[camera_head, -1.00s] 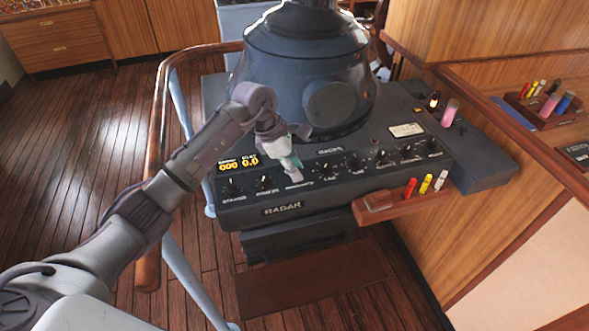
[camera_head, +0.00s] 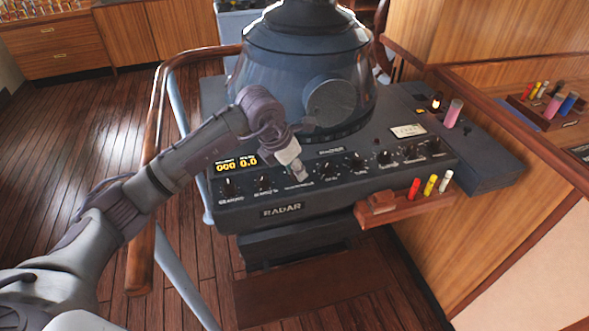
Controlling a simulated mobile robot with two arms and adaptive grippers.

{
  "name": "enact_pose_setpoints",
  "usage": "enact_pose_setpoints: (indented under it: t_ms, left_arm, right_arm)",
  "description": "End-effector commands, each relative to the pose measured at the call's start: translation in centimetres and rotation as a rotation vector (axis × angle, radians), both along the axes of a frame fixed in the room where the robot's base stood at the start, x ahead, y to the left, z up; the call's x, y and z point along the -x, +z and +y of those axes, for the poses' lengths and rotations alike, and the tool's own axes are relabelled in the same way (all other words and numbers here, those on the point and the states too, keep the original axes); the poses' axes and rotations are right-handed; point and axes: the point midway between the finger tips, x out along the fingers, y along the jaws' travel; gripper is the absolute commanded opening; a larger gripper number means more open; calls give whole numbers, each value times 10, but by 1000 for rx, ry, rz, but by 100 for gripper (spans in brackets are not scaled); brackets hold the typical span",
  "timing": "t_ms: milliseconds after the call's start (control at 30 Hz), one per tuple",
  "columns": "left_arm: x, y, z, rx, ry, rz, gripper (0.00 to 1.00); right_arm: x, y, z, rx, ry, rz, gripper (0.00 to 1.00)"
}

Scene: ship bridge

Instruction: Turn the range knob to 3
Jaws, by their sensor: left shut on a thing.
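The grey radar console (camera_head: 225,212) stands in the middle of the view, with a row of dark knobs along its sloping front panel. My left arm comes in from the left, and its gripper (camera_head: 299,174) points down at the panel. It is shut on the range knob, third from the left, which is mostly hidden by the fingers. The labels and scale there are too small to read, so the knob's setting cannot be told. A free knob (camera_head: 264,183) is to the left of the gripper and another (camera_head: 330,169) to the right. My right gripper is not in view.
An amber display (camera_head: 236,164) is left of the gripper, and the radar hood (camera_head: 305,60) rises behind it. A wooden handrail (camera_head: 150,150) runs along the left. A small wooden shelf (camera_head: 405,208) with several markers juts out at the right front.

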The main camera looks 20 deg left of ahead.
Motion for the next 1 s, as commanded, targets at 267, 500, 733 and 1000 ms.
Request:
enact_pose_setpoints:
  t_ms: [267,500,733,1000]
  left_arm:
    - [0,0,1,-1,20,1,0]
    - [0,1,1,0,20,0,32]
    - [0,0,0,0,18,0,54]
    - [1,4,1,-1,19,0,54]
  right_arm:
    - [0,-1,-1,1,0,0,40]
    - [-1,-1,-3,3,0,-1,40]
    - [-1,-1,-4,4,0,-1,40]
    - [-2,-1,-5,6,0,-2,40]
